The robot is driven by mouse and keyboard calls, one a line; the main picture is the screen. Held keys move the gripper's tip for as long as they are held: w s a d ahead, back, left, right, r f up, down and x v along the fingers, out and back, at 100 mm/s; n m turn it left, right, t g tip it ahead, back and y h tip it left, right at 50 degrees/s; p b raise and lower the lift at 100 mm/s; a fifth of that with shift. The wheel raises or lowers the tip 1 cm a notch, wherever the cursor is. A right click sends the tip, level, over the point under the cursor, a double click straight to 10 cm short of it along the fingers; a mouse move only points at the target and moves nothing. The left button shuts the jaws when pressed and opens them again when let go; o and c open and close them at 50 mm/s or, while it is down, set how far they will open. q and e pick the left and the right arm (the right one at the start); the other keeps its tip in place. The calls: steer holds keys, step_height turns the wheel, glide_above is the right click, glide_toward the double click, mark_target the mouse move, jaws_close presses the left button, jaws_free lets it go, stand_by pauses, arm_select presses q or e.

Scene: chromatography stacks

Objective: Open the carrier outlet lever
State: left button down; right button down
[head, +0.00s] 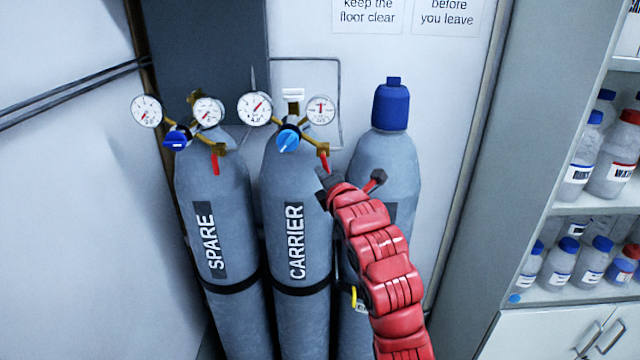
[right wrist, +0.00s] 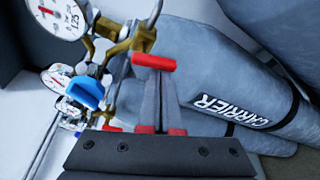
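The carrier cylinder (head: 278,225) is the grey middle one, marked CARRIER; its label also shows in the right wrist view (right wrist: 232,110). Its brass regulator carries two round gauges and a blue knob (head: 288,139). The small red outlet lever (head: 325,162) hangs down from the brass outlet at the regulator's right. In the right wrist view the lever (right wrist: 153,62) lies just beyond my fingertips. My right gripper (head: 328,178) is just below the lever; its fingers (right wrist: 158,85) look shut together with nothing between them. I cannot tell whether they touch the lever. My left gripper is out of view.
The spare cylinder (head: 212,240), with its own regulator and red lever (head: 215,164), stands close on the left. A blue-capped cylinder (head: 390,150) stands on the right, partly behind my arm. Shelves with bottles (head: 582,172) are at the far right.

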steer(key=n+p, duration=0.1)
steer(key=d+n+h, duration=0.1)
steer(key=n, duration=0.1)
steer(key=n+g+h+p, duration=0.1)
steer(key=shift+d+r+p, duration=0.2)
steer(key=shift+r+p, duration=0.15)
steer(key=n+p, duration=0.1)
steer(key=p, duration=0.1)
steer(key=d+n+h+p, duration=0.1)
steer(key=n+p, duration=0.1)
steer(key=p, duration=0.1)
steer(key=shift+d+r+g+p, duration=0.15)
steer(key=shift+r+g+p, duration=0.15)
steer(key=shift+r, duration=0.1)
